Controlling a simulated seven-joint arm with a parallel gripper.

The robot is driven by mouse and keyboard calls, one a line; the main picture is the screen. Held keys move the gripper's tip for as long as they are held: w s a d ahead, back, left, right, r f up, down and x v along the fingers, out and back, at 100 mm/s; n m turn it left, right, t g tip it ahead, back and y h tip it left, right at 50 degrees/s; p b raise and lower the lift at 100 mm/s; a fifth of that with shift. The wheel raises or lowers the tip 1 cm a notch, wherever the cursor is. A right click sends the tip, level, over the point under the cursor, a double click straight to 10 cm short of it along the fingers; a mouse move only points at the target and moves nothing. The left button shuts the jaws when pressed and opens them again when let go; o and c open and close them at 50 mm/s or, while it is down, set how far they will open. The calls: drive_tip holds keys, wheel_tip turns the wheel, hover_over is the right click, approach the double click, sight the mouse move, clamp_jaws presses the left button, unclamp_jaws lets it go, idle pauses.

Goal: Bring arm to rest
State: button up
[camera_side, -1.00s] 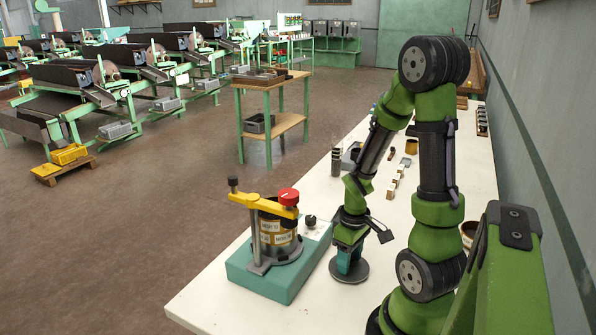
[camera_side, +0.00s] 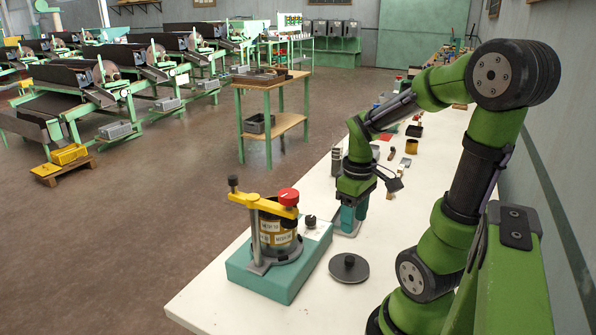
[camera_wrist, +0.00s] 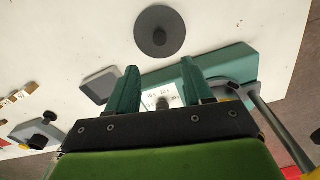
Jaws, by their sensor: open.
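My gripper (camera_side: 353,222) has teal fingers and points down over the white bench, behind the dark round disc. In the wrist view its fingers (camera_wrist: 159,68) are spread apart with nothing between them. The dark disc (camera_side: 348,268) with a central knob lies flat on the bench, clear of the fingers; it also shows in the wrist view (camera_wrist: 160,32). My arm is bent, with its elbow high at the right.
A teal sieve shaker (camera_side: 263,283) with a yellow clamp bar (camera_side: 262,203) and labelled sieves (camera_side: 276,232) stands at the bench's left edge. A grey square plate (camera_wrist: 99,85) lies near the fingers.

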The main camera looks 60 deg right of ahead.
sight(350, 259)
drive_tip(key=shift+f, duration=5.4)
